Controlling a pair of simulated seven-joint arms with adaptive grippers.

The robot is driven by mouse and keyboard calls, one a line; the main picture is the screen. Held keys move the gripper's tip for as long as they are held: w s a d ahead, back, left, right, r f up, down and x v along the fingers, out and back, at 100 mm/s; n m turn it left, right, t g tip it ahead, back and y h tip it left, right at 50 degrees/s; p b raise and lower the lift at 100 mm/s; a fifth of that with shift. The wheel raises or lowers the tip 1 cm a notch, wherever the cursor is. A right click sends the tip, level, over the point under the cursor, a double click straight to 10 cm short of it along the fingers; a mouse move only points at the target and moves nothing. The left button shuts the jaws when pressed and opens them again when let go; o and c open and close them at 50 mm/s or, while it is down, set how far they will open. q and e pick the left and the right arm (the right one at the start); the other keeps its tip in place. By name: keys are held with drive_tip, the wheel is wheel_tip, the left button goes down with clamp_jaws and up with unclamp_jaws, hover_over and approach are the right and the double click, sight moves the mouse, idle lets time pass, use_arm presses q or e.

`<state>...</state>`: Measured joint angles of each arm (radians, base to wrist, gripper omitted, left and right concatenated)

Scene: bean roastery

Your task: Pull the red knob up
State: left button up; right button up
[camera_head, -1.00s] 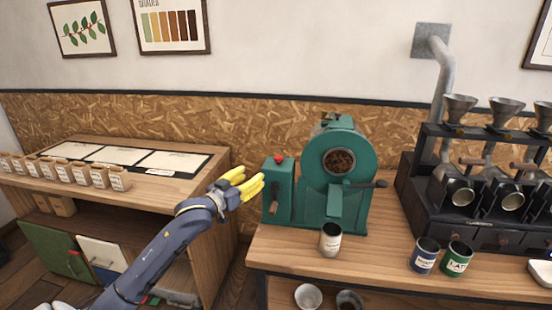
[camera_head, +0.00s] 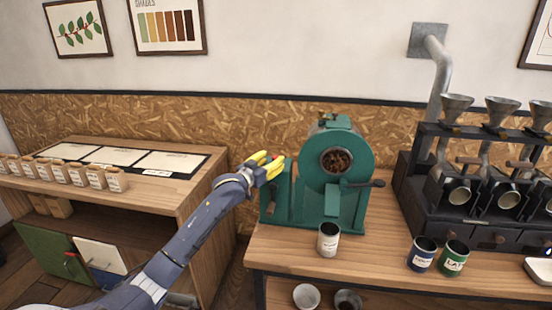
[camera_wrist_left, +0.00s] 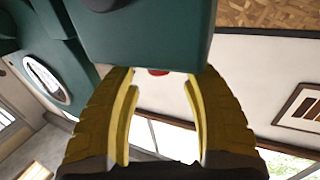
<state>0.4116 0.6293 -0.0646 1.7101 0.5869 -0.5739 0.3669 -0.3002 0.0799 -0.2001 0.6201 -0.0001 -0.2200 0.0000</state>
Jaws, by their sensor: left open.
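The green grinder (camera_head: 352,205) stands on the wooden counter, with a green box (camera_head: 272,207) at its left side. The red knob (camera_wrist_left: 158,72) shows as a small red patch at the edge of the green box in the left wrist view, between my finger tips. In the head view my yellow fingers mostly hide it. My left gripper (camera_head: 274,167) is open at the top of the box, its fingers on either side of the knob (camera_wrist_left: 162,84). I cannot tell whether they touch it. My right gripper is not in view.
A pale cup (camera_head: 328,240) stands in front of the grinder. A blue can (camera_head: 422,255) and a green can (camera_head: 454,259) stand to the right, before a dark machine with funnels (camera_head: 470,205). A cabinet with small bags (camera_head: 96,177) is at left.

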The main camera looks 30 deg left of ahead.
sight(274, 159)
use_arm(q)
drive_tip(key=shift+w+d, duration=0.1)
drive_tip(key=shift+w, duration=1.45)
clamp_jaws()
